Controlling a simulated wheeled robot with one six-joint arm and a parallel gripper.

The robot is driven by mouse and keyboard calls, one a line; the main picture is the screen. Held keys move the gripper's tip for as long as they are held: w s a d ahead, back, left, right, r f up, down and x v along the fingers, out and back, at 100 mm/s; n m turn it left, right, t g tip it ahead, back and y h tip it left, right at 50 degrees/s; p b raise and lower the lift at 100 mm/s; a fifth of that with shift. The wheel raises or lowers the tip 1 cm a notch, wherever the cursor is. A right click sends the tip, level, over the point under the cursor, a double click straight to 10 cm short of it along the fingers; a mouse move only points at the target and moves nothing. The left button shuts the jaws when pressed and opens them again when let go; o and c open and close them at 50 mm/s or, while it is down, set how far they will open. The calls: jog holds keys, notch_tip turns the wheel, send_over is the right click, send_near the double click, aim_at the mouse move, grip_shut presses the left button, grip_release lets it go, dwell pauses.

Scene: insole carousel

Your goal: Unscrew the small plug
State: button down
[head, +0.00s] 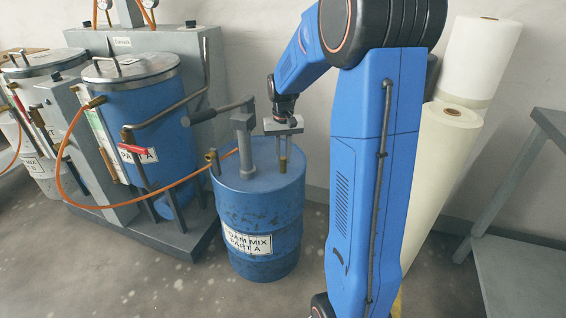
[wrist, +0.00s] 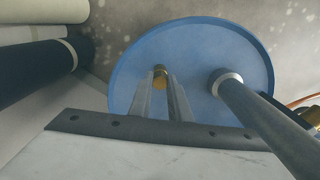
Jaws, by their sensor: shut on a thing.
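A grey pump with a handle (head: 240,125) rises from the lid, close to my gripper. An orange hose (head: 130,203) runs left to a machine with blue tank (head: 138,120). Cream rolls (head: 440,160) stand at right, near a grey table (head: 530,225). Floor in front is clear.

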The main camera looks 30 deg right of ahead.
jog(key=n, duration=0.3)
jog(key=shift+n, duration=1.5)
jog(key=shift+n, duration=1)
jog(key=n, duration=0.4)
jog(key=n, duration=0.6)
